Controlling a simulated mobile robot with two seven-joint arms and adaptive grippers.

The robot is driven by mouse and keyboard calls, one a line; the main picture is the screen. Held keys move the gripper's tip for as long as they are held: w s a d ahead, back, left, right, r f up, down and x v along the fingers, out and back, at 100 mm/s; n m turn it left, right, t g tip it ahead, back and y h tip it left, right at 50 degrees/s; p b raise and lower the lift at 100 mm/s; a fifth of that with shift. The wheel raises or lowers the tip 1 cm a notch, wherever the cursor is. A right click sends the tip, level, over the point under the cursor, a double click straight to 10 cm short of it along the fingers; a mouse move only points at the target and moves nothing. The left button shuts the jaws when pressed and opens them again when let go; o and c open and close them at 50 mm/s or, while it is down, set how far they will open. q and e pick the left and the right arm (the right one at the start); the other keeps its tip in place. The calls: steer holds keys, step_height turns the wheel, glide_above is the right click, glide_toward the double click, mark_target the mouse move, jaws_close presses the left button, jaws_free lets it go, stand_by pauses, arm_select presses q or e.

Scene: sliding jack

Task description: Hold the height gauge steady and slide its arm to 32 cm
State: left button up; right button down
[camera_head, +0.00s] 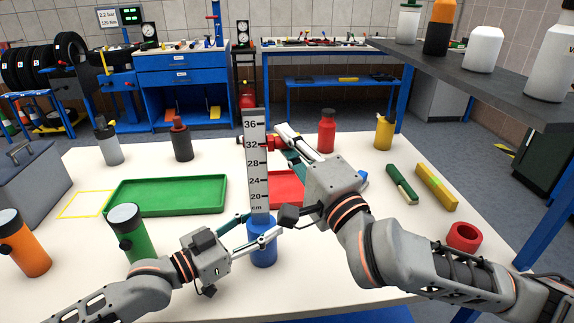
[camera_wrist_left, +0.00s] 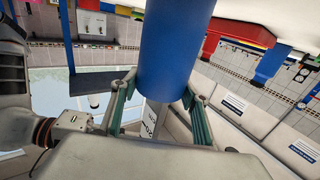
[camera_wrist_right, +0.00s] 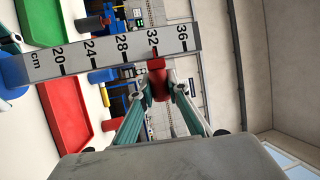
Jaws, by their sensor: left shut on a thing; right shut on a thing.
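The height gauge stands upright on the white table, with a blue round base (camera_head: 263,250) and a tall pale scale (camera_head: 257,180) marked in cm. Its red arm (camera_head: 272,142) sticks out to the right near the 32 mark. In the right wrist view the red arm (camera_wrist_right: 157,80) lines up with the 32 tick. My left gripper (camera_head: 262,232) is shut on the blue base; in the left wrist view its fingers are on both sides of the base (camera_wrist_left: 175,50). My right gripper (camera_head: 286,146) is shut on the red arm, with the arm between its fingertips (camera_wrist_right: 160,93).
A green tray (camera_head: 165,208) lies left of the gauge and a red tray (camera_head: 288,188) behind it. Green (camera_head: 130,235) and orange (camera_head: 24,245) bottles stand at the left front. A red ring (camera_head: 464,237) and green and yellow bars lie at right. A dark shelf (camera_head: 480,72) overhangs the right.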

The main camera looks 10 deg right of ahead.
steer(key=shift+r, duration=0.2)
steer(key=c, duration=1.9)
jaws_free()
steer(key=shift+f, duration=0.1)
steer(key=v, duration=0.7)
steer(key=shift+s, duration=0.3)
steer(key=shift+d, duration=0.1)
arm_select(q)
steer(key=o, duration=1.4)
steer(key=shift+o, duration=0.2)
